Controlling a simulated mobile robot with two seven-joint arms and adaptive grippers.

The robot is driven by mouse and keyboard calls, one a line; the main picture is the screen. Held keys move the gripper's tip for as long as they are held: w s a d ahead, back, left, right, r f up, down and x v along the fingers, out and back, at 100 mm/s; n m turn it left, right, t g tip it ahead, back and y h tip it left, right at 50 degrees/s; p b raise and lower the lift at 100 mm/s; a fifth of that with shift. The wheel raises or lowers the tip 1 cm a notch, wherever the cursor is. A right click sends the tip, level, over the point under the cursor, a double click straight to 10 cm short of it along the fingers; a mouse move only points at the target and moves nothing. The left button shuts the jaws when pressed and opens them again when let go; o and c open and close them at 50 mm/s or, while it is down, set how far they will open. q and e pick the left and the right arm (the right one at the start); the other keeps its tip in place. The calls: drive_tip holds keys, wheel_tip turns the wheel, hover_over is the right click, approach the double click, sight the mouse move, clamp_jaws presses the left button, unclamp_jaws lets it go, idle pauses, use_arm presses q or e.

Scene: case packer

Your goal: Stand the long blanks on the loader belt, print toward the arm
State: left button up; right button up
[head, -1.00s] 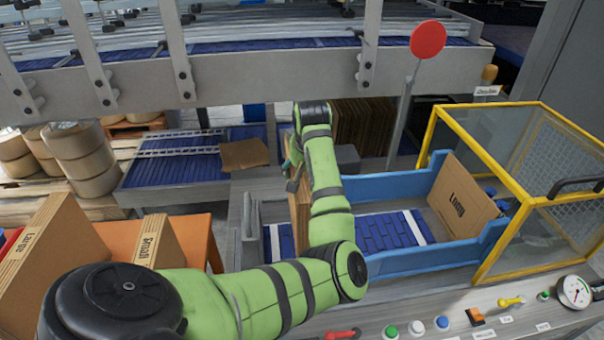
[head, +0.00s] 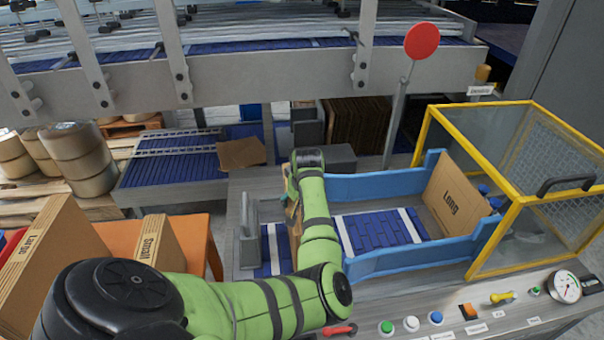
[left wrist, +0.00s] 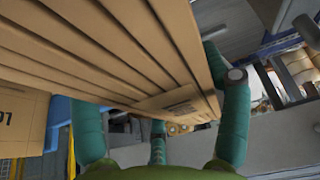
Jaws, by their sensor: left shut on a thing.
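A long blank (head: 458,197) printed "Long" stands leaning at the right end of the loader belt (head: 385,235), its print toward me. My left gripper (left wrist: 162,125) is shut on a bundle of brown blanks (left wrist: 110,45), with teal fingers on both sides of it in the left wrist view. In the head view the bundle (head: 292,217) is over the left part of the belt, mostly hidden behind my green arm. I cannot tell whether its lower edge touches the belt. A printed panel (left wrist: 22,120) shows at the left of the wrist view. My right gripper is not in view.
Blue side rails (head: 375,186) border the belt. A yellow-framed guard (head: 520,110) covers its right end. Dark brown blanks (head: 357,122) stand behind. Buttons (head: 411,324) line the front panel. The belt's middle is clear.

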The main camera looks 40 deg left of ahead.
use_arm(q)
drive_tip(key=o, duration=1.3)
drive_tip(key=shift+f, duration=0.15)
drive_tip(key=o, duration=0.4)
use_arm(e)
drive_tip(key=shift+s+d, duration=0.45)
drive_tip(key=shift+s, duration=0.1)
use_arm(q)
drive_tip(key=b+v, duration=0.1)
drive_tip(key=v, duration=1.1)
drive_tip(key=shift+d+r, duration=0.1)
drive_tip(key=shift+r, duration=0.15)
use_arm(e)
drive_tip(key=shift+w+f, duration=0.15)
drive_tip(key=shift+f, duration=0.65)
